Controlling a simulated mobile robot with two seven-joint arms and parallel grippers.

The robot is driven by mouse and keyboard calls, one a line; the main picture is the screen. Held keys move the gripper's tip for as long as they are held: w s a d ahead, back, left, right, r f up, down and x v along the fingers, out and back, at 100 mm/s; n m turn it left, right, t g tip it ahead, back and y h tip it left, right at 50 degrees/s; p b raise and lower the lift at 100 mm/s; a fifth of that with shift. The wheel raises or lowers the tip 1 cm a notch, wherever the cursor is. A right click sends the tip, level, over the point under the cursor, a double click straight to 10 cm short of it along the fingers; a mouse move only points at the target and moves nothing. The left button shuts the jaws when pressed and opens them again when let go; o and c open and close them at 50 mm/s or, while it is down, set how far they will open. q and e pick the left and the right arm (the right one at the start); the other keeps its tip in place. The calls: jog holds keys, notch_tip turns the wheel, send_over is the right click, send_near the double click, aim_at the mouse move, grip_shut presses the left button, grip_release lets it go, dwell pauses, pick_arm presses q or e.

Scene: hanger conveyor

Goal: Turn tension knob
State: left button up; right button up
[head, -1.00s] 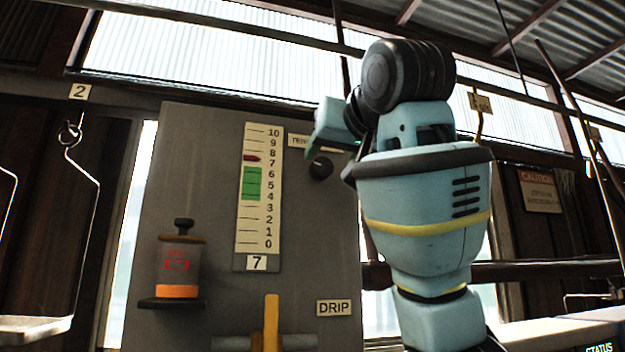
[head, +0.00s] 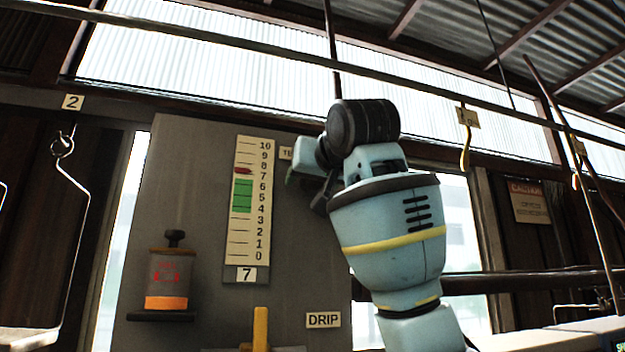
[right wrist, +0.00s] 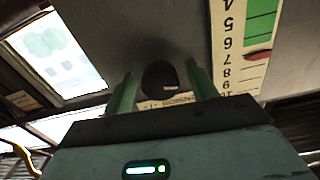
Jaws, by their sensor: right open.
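The tension knob (right wrist: 160,78) is a dark round knob with a small pale mark, on the grey panel. In the right wrist view it appears between the two green fingers of my right gripper (right wrist: 161,90), which is open. I cannot tell whether either finger touches it. In the head view my right gripper (head: 303,180) is at the panel, right of the scale, and hides the knob. The tension scale (head: 246,225) runs 0 to 10; its red pointer (head: 243,170) sits between 7 and 8, above the green band (head: 242,196). My left gripper is not in view.
A red and orange lubricator jar (head: 168,275) stands on a small shelf left of the scale. A yellow handle (head: 260,328) and a DRIP label (head: 323,320) are below. A wire hanger (head: 75,220) hangs at the left.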

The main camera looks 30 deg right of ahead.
jog(key=c, duration=1)
jog(key=n, duration=0.4)
jog(key=shift+n, duration=0.3)
jog(key=shift+a+n, duration=0.1)
jog(key=shift+n, duration=1.9)
jog(key=o, duration=1)
